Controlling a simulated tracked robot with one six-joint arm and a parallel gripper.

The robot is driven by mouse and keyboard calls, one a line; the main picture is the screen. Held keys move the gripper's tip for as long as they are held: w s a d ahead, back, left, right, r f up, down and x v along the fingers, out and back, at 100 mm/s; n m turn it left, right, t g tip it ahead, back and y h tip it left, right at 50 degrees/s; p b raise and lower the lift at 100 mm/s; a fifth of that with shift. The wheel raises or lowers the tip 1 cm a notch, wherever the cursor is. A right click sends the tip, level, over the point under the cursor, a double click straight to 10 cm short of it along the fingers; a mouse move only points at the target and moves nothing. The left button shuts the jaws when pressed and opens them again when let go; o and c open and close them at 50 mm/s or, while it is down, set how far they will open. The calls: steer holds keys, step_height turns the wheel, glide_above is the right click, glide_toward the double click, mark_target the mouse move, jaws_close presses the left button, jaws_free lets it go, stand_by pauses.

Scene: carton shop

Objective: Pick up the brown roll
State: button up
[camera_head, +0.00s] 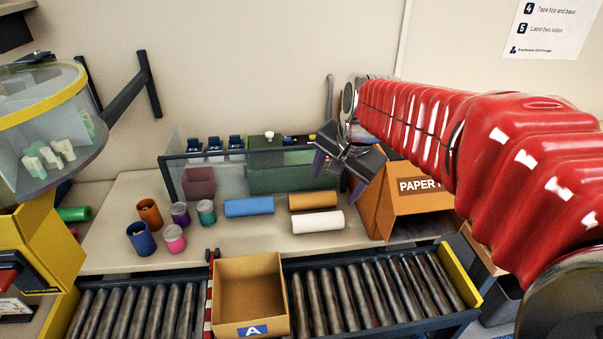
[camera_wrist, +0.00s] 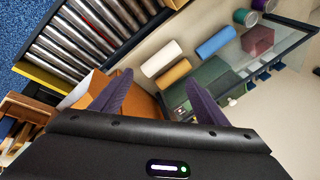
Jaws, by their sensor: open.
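The brown roll (camera_head: 313,200) lies on its side on the beige table, between a white roll (camera_head: 318,221) in front and a glass-fronted bin behind. In the wrist view the brown roll (camera_wrist: 174,73) lies beside the white roll (camera_wrist: 161,58), ahead of the fingers. My gripper (camera_head: 338,177) is open and empty, above the table near the carton at the right, to the right of the brown roll. In the wrist view its two purple fingers (camera_wrist: 158,98) are spread wide with nothing between them but background.
A blue roll (camera_head: 249,207) lies to the left. An orange carton (camera_head: 408,205) marked PAPER stands right of the rolls. Several upright coloured cans, including a blue one (camera_head: 141,240), stand at the left. An open box marked A (camera_head: 249,291) sits on the roller conveyor (camera_head: 366,293) in front.

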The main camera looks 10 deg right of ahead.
steer(key=w+f+m, duration=0.4)
steer(key=w+f, duration=0.1)
steer(key=w, duration=0.6)
steer(key=m+g, duration=0.1)
steer(key=m, duration=0.4)
glide_toward(314, 196)
step_height(314, 196, up, 3)
steer(key=d, duration=0.1)
steer(key=shift+s+y, duration=0.3)
steer(key=shift+y, duration=0.1)
steer(key=shift+f, duration=0.1)
steer(key=x, duration=0.8)
steer(key=shift+f, duration=0.2)
steer(key=shift+f, duration=0.1)
steer(key=shift+x, duration=2.55)
steer(key=shift+s, duration=0.1)
steer(key=shift+c, duration=0.5)
